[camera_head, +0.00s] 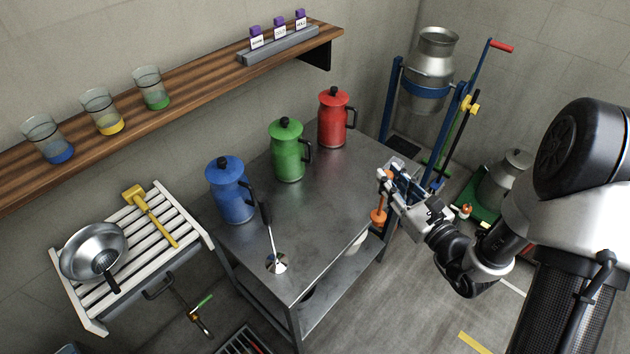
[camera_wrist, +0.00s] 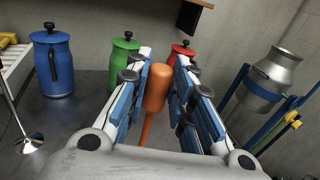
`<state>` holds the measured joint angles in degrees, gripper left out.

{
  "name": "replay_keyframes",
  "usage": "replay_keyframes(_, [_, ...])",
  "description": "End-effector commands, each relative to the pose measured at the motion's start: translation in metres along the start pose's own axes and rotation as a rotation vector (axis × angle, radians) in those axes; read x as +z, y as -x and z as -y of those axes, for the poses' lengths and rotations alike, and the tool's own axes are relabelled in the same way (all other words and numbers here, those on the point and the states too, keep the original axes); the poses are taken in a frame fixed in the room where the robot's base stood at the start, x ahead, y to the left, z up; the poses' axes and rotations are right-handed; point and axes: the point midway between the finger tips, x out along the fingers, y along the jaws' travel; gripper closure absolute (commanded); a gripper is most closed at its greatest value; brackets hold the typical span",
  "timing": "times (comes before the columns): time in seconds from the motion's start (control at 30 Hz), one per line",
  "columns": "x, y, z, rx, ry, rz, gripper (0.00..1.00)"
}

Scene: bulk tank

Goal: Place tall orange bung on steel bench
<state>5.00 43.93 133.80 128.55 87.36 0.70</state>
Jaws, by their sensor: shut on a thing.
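The tall orange bung (camera_head: 379,215) hangs from my gripper (camera_head: 389,180) at the right edge of the steel bench (camera_head: 320,205). In the wrist view the bung (camera_wrist: 155,88) stands between the blue-padded fingers of my gripper (camera_wrist: 168,85), its thick rounded end toward the far side and its thin stem toward me. My gripper is shut on it. In the head view its upper part is mostly hidden by the fingers. I cannot tell whether it touches the bench edge.
Blue (camera_head: 231,190), green (camera_head: 288,150) and red (camera_head: 334,117) jugs stand along the bench's back. A steel ladle-like tool (camera_head: 276,262) stands near its front left. The bench's middle and right are clear. A can in a blue tilting stand (camera_head: 428,90) is behind my gripper.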

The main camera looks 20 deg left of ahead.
Motion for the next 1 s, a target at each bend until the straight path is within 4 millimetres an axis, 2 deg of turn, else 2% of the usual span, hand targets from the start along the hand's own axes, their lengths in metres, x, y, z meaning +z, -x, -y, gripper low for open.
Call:
replay_keyframes(0.03, [0.018,-0.024,-0.022,0.056,0.008,0.008,1.0])
replay_keyframes(0.1, [0.036,-0.049,-0.046,0.11,0.007,0.011,1.0])
replay_keyframes(0.2, [0.058,-0.076,-0.077,0.17,0.0,0.017,1.0])
replay_keyframes(0.3, [0.073,-0.093,-0.1,0.209,-0.008,0.021,1.0])
replay_keyframes(0.4, [0.082,-0.102,-0.113,0.231,-0.013,0.024,1.0])
replay_keyframes(0.47, [0.081,-0.104,-0.117,0.237,-0.017,0.023,1.0])
replay_keyframes(0.57, [0.065,-0.106,-0.119,0.239,-0.02,0.02,1.0])
replay_keyframes(0.9, [-0.028,-0.107,-0.12,0.239,-0.02,0.02,1.0])
replay_keyframes(1.0, [-0.05,-0.108,-0.12,0.238,-0.019,0.021,1.0])
